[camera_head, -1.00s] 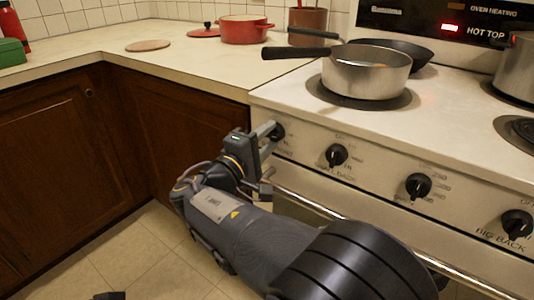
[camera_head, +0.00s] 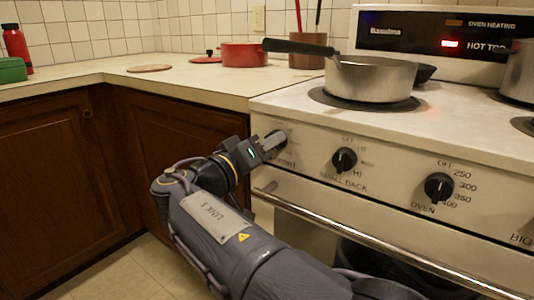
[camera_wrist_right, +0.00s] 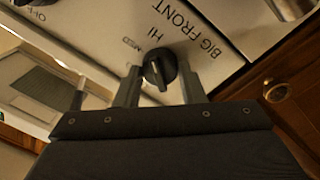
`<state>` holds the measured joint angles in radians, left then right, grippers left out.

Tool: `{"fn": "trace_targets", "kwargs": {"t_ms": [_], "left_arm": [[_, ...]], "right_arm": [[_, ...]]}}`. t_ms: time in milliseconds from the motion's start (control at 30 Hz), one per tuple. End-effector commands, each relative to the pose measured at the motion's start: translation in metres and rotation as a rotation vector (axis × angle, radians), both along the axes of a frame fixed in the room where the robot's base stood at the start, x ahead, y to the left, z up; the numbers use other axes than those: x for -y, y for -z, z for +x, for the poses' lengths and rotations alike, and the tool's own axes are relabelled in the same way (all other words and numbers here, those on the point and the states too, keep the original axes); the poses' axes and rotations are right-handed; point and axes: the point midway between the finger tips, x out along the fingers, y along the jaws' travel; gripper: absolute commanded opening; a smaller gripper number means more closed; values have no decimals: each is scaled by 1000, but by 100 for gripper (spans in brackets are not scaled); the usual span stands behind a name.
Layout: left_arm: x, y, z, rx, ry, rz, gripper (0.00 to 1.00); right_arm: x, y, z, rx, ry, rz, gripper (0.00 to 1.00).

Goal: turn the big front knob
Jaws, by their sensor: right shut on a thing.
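The big front knob (camera_wrist_right: 160,69) is black and round, next to the printed words BIG FRONT on the stove's front panel. In the wrist view it sits between the two fingers of my right gripper (camera_wrist_right: 160,78), which is shut on it. In the head view my right gripper (camera_head: 272,145) reaches the left end of the panel and mostly hides this knob. My left gripper is not in view.
Other black knobs, small back (camera_head: 344,160) and oven (camera_head: 439,187), sit to the right. The oven handle bar (camera_head: 370,240) runs below. A saucepan (camera_head: 370,80) stands on a burner above. A wooden cabinet (camera_head: 165,150) is at the left.

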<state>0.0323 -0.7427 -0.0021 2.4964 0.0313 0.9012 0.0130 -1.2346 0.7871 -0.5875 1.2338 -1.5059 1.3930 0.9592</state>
Motion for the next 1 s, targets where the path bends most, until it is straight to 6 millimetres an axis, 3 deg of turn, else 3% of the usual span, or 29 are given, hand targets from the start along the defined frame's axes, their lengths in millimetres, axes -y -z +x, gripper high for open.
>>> {"fn": "trace_targets", "kwargs": {"t_ms": [333,867,900,1000], "left_arm": [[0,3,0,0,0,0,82],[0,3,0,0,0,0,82],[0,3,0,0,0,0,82],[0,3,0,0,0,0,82]], "right_arm": [[0,2,0,76,2,112,13],[-1,2,0,90,2,132,13],[-1,2,0,90,2,132,39],[-1,2,0,91,1,131,52]]}}
